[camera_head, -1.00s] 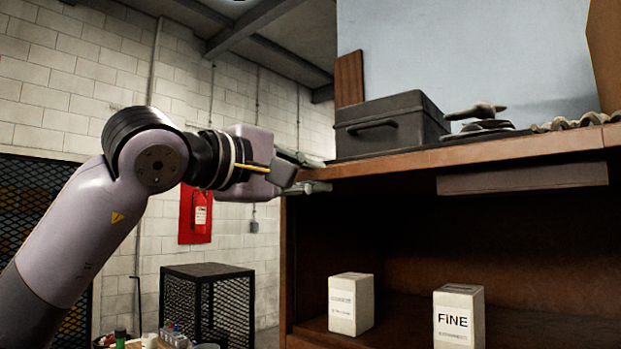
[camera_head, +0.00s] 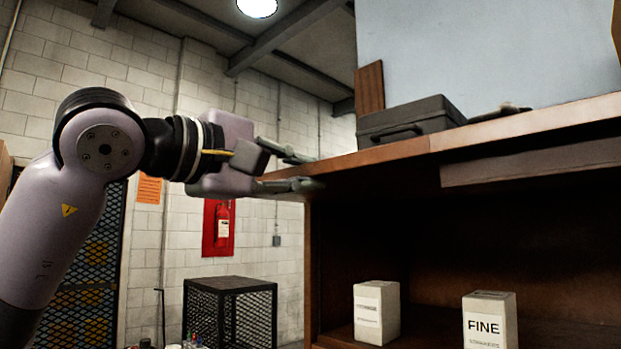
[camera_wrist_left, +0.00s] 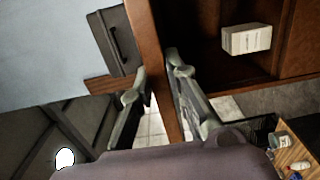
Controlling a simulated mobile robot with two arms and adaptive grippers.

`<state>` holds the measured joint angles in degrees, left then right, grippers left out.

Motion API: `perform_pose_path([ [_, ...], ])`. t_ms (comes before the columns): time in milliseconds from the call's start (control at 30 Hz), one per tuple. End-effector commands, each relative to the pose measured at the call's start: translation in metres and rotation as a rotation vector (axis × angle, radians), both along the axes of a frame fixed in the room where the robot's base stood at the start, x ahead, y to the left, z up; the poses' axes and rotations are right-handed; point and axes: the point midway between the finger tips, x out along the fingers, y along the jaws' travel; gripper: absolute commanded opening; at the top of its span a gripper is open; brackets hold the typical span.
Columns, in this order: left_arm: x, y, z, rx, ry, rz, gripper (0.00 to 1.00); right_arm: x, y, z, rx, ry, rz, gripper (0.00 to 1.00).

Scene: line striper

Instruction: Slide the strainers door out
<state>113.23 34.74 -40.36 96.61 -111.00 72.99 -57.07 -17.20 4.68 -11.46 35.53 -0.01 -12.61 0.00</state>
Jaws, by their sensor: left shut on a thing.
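A wooden board (camera_head: 350,163) forms the level top edge above an open brown cabinet, and its left end stands out past the cabinet's side wall. It may be the strainers door; no label on it shows. My left gripper (camera_head: 286,172) is shut on this end, one finger above and one below. The left wrist view shows the same board (camera_wrist_left: 158,70) running between the fingers (camera_wrist_left: 157,92). Inside the compartment stand a white box marked FINE (camera_head: 489,322) and another white box (camera_head: 377,312). My right gripper is out of view.
A dark case (camera_head: 412,122) sits above the board. A wooden lip (camera_head: 540,165) hangs under the top. To the left are a black mesh stand (camera_head: 230,287) and a red extinguisher panel (camera_head: 212,228) on the brick wall. The space left of the cabinet is open.

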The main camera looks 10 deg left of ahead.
Motion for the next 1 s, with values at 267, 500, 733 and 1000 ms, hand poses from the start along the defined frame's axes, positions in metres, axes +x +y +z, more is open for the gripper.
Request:
perform_pose_path([
  [267, -0.002, 0.001, 0.000, -0.001, -0.001, 0.000, 0.00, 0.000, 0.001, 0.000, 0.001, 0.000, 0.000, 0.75],
  [500, -0.009, 0.006, 0.001, -0.001, -0.003, 0.000, 0.00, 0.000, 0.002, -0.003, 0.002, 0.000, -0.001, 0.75],
  [733, -0.022, 0.015, 0.000, 0.000, -0.001, 0.001, 0.00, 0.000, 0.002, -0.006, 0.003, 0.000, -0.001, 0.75],
  [1000, -0.038, 0.026, 0.000, 0.000, -0.002, 0.001, 0.00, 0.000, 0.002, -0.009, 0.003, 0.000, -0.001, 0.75],
])
